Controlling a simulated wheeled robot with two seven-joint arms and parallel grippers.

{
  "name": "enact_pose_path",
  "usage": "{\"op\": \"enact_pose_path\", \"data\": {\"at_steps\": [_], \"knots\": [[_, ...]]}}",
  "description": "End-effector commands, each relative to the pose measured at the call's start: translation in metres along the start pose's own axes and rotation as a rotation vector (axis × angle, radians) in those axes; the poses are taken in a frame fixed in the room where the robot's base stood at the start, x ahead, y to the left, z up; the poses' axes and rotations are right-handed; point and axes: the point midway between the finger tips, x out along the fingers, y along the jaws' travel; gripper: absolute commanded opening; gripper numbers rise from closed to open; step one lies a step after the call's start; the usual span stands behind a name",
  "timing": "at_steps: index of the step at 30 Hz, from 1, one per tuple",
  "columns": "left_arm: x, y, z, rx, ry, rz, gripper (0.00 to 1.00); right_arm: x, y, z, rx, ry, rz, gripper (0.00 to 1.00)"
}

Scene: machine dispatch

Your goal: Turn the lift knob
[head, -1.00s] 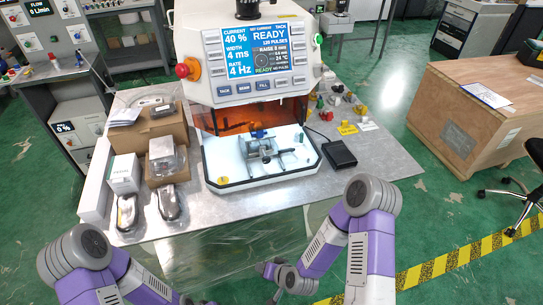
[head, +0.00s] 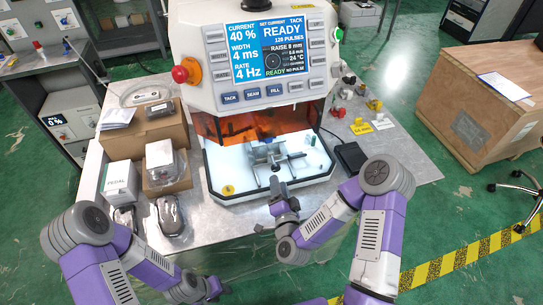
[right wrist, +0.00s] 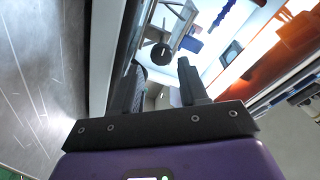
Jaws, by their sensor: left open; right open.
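The machine (head: 262,60) has a lit screen and an open white work tray (head: 228,172) below it. A metal fixture (head: 266,153) stands in the tray. A small dark round knob (head: 275,167) is at the fixture's front; it also shows in the right wrist view (right wrist: 159,55), beyond and between the finger tips. No label tells whether this is the lift knob. My right gripper (head: 278,190) is open and empty at the tray's front edge, just short of the knob. It shows its fingers apart in the right wrist view (right wrist: 157,75). My left gripper (head: 214,288) is low, in front of the table, away from the machine.
A red stop button (head: 181,75) sits on the machine's left side. Cardboard boxes (head: 165,180) and packaged parts fill the table's left. A black pedal (head: 350,157) and small colored parts are right of the tray. A wooden crate (head: 480,110) stands at right.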

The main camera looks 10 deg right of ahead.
Motion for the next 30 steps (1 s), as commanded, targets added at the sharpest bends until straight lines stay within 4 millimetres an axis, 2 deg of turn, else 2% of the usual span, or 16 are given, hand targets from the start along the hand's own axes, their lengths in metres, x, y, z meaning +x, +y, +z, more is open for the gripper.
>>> {"op": "enact_pose_path", "data": {"at_steps": [15, 26, 30], "knots": [[0.002, -0.001, 0.0, 0.0, -0.001, 0.0, 0.43, 0.068, 0.0, -0.002, 0.001, 0.008, -0.002, 0.43], [0.002, -0.001, 0.0, 0.0, -0.001, 0.0, 0.43, 0.074, -0.001, -0.002, 0.001, 0.005, -0.001, 0.43], [0.002, -0.001, 0.0, 0.0, -0.001, 0.0, 0.43, 0.074, -0.001, -0.002, 0.001, 0.005, -0.001, 0.23]]}}
